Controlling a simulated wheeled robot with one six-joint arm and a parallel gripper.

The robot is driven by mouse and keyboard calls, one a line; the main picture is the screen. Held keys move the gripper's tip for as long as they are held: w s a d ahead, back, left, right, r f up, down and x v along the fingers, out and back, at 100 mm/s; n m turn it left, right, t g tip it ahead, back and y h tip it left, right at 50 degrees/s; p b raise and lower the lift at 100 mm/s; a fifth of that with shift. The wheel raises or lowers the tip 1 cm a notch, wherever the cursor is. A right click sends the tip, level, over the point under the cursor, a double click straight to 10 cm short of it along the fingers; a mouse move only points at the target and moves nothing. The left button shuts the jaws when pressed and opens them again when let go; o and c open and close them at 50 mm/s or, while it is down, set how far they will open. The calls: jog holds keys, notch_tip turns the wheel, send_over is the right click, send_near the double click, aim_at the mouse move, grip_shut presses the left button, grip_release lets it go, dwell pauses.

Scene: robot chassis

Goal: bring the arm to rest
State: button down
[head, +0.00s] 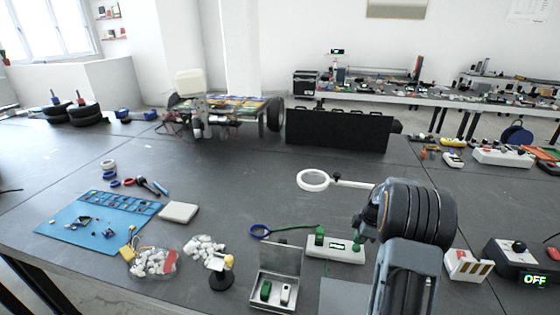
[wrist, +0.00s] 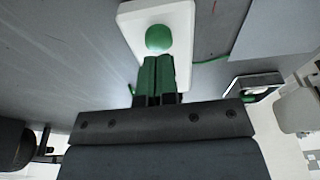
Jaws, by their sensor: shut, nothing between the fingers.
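My gripper (wrist: 157,80) shows in the wrist view with its two green fingers pressed together and nothing between them. In front of the fingertips is a white block with a green round button (wrist: 159,38); I cannot tell whether the tips touch it. In the head view my arm rises at the right front and bends left. The white block (head: 347,250) with a small green display lies on the table beside the arm.
An open metal box (head: 275,288) with small items stands left of the arm. A magnifier ring (head: 313,180) stands behind. A blue mat (head: 95,225) lies at left. A black box with an OFF display (head: 515,262) is at right. The table's middle is mostly clear.

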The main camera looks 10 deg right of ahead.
jog(key=shift+m, duration=0.7)
jog(key=shift+s+f+m, duration=0.25)
jog(key=shift+s+m, duration=0.05)
jog(key=shift+m, duration=0.6)
jog(key=s+m, duration=0.1)
jog(key=s+a+m, duration=0.1)
jog(key=s+m+g, duration=0.1)
jog(key=m, duration=0.1)
jog(key=shift+a+f, duration=0.3)
jog(key=shift+a, duration=0.05)
jog(key=s+a+r+m+t, duration=0.1)
jog(key=s+a+r, duration=0.3)
jog(key=a, duration=0.3)
jog(key=s+a+r+m+t+h, duration=0.1)
jog(key=s+a+r+m, duration=0.1)
jog(key=s+a+r, duration=0.3)
jog(key=s+a+r+m+t+h+p, duration=0.1)
jog(key=s+a+r, duration=0.4)
jog(key=a, duration=0.5)
jog(key=shift+r+m+t, duration=0.3)
jog(key=shift+r+m, duration=0.4)
jog(key=shift+r, duration=0.6)
